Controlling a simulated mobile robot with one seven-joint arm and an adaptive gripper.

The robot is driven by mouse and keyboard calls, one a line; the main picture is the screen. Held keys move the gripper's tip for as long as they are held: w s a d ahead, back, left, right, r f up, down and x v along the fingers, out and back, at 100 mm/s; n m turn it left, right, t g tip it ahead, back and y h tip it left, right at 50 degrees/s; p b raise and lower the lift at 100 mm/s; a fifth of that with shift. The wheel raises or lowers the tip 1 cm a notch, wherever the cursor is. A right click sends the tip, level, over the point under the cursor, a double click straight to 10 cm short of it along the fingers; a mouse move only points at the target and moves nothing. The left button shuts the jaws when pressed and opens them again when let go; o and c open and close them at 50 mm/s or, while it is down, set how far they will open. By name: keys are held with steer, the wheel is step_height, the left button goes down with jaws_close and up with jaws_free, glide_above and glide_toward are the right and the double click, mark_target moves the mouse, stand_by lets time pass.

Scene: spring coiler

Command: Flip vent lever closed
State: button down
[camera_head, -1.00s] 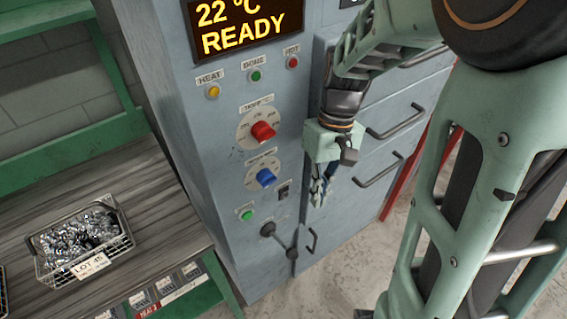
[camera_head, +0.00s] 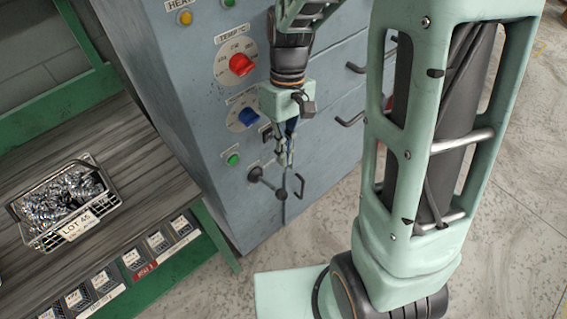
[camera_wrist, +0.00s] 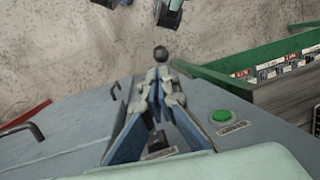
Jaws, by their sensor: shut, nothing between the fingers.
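The vent lever (camera_head: 268,183) is a dark arm low on the front of the grey-blue cabinet, with a round black knob at its upper-left end. Its knob also shows in the wrist view (camera_wrist: 160,53), just beyond the fingertips; most of its arm is hidden there. My gripper (camera_head: 284,160) is shut and empty, pointing down in front of the panel. In the head view its tips are just above the lever, right of the knob. In the wrist view the fingers (camera_wrist: 158,88) meet in line with the knob. I cannot tell whether they touch it.
Red (camera_head: 242,65) and blue (camera_head: 248,117) dials and a green button (camera_head: 232,159) sit on the panel above the lever. A small handle (camera_head: 299,185) is right of it. At left, a workbench (camera_head: 110,143) bears a wire basket (camera_head: 98,208) of metal parts.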

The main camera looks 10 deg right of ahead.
mark_target(283, 190)
steer(key=x, duration=0.8)
steer(key=shift+f+b, duration=0.3)
steer(key=shift+f, duration=0.05)
steer(key=shift+d+f+b, duration=0.1)
steer(key=shift+f+b, duration=0.15)
steer(key=shift+b, duration=0.1)
